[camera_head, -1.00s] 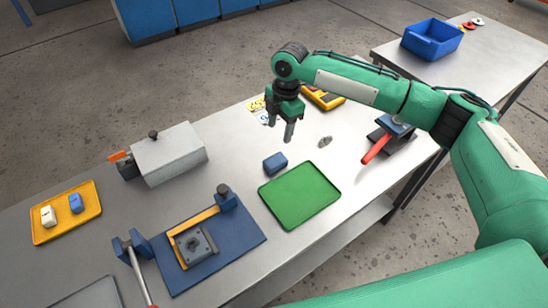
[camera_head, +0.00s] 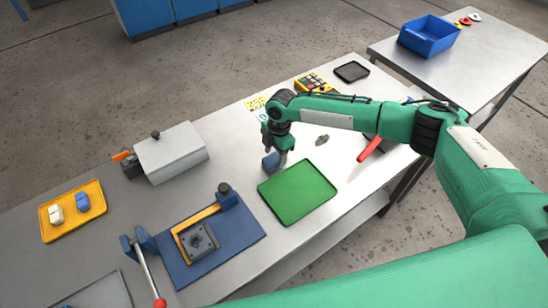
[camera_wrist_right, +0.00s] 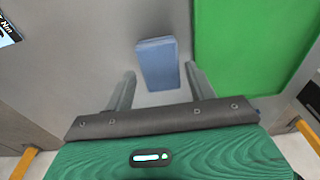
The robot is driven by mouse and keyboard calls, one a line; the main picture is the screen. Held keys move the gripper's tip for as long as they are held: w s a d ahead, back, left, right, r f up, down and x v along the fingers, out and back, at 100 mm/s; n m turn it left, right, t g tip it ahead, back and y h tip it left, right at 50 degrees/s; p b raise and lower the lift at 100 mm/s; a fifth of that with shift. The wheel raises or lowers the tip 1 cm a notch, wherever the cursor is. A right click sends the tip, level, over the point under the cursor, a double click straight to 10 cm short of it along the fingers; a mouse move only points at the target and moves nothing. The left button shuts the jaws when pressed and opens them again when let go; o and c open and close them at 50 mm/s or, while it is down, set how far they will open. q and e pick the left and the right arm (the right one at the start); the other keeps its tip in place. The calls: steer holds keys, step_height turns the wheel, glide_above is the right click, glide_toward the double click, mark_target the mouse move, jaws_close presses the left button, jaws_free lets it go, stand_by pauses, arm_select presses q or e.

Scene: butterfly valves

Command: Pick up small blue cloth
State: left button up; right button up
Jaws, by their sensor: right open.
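The small blue cloth (camera_head: 269,162), a folded-looking blue block shape, lies on the metal table just left of the green tray. It also shows in the right wrist view (camera_wrist_right: 157,60), beyond and between the fingertips. My right gripper (camera_head: 276,158) is low over the cloth and partly covers it in the head view. In the right wrist view its two fingers (camera_wrist_right: 160,76) are spread with nothing held between them. I cannot tell whether the fingertips touch the cloth. My left gripper is not in view.
The green tray (camera_head: 296,192) lies close to the right of the cloth. A blue fixture plate (camera_head: 240,238) stands in front, a grey box (camera_head: 172,152) to the left, and a yellow tray (camera_head: 72,225) with a white and a blue piece further left. A red-handled valve (camera_head: 370,149) is to the right.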

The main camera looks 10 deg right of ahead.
mark_target(274, 158)
steer(key=shift+f, duration=0.6)
steer(key=c, duration=0.7)
steer(key=shift+r, duration=0.1)
steer(key=shift+c, duration=0.2)
step_height(274, 158, up, 20)
steer(key=b, duration=0.4)
